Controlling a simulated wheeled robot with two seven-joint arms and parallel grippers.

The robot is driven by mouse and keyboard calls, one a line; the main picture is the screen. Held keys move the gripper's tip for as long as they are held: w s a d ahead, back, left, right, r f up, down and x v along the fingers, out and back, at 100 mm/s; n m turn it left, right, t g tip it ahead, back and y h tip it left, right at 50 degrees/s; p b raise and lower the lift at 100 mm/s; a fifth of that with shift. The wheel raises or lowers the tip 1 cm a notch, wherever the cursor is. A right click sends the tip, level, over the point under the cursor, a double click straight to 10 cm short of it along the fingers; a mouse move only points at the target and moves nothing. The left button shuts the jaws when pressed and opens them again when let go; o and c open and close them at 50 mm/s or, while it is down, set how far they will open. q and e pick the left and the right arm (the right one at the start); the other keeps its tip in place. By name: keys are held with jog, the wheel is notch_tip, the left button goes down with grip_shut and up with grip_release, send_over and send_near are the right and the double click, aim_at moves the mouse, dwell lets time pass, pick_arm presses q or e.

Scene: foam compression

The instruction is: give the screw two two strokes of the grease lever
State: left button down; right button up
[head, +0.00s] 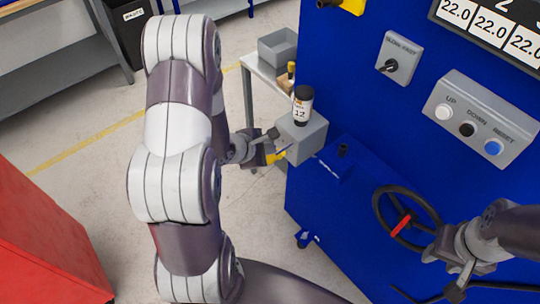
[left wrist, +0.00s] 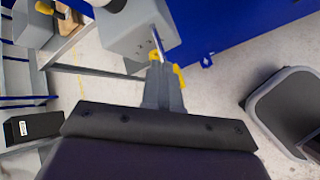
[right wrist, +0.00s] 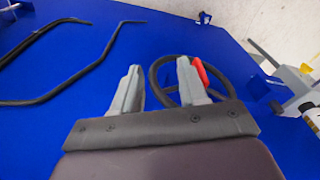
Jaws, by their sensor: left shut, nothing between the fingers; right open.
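A grey box (head: 304,138) on the side of the blue machine carries a dark canister (head: 302,106) with a white label reading 12. A thin lever rod comes out of the box and shows in the left wrist view (left wrist: 158,40). A yellow part (head: 275,157) sits at the rod's end. My left gripper (head: 272,147) is shut and empty right beside the yellow part, which is partly behind the fingers in the left wrist view (left wrist: 178,76). I cannot tell whether they touch. My right gripper (right wrist: 160,80) is open and empty, over the blue machine near the handwheel.
The black handwheel (head: 378,208) has a red handle (head: 401,225). A button panel (head: 480,120) and a knob box (head: 397,58) are on the blue machine. A grey side table with a bin (head: 277,46) stands behind the canister. A red cabinet (head: 40,245) is at left.

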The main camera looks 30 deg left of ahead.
aim_at(271, 157)
pick_arm(q)
jog(key=shift+f, duration=0.1)
jog(key=shift+f, duration=0.35)
jog(key=shift+f+b, duration=0.5)
jog(key=shift+f, duration=0.85)
dwell(1.4)
jog(key=shift+r, duration=0.15)
dwell(0.3)
jog(key=shift+r+p, duration=1.65)
jog(key=shift+p, duration=0.85)
notch_tip(271, 157, up, 5)
jog(key=p, duration=0.6)
jog(key=shift+r, duration=0.1)
